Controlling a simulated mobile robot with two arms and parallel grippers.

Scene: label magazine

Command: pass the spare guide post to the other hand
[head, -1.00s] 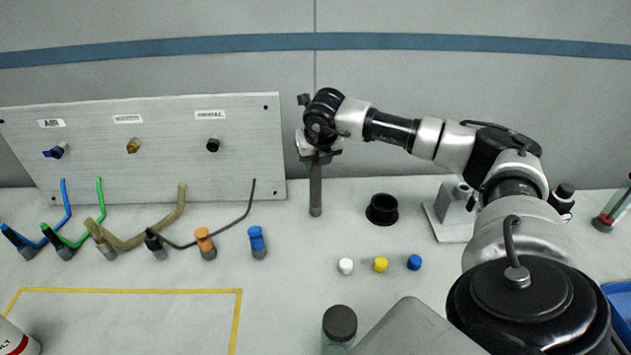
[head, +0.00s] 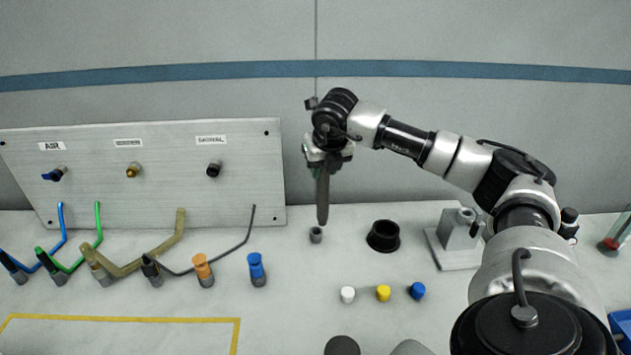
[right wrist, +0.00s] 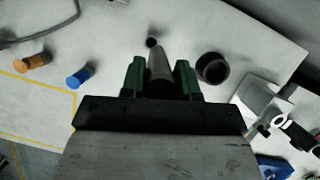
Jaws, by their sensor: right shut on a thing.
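My right gripper (head: 324,158) is shut on the spare guide post, a dark grey rod (head: 323,196) that hangs nearly upright below it. The post's lower end is above a small grey socket (head: 316,235) on the bench, with a gap between them. In the right wrist view the post (right wrist: 160,68) sits between the two green fingers (right wrist: 160,78), pointing away towards the dark socket (right wrist: 151,43). My left gripper is in neither view.
A black ring-shaped cup (head: 383,236) and a grey metal block (head: 458,240) stand to the right. White, yellow and blue caps (head: 383,293) lie in front. A labelled panel (head: 100,150) with several hoses before it fills the left. Bench between socket and caps is clear.

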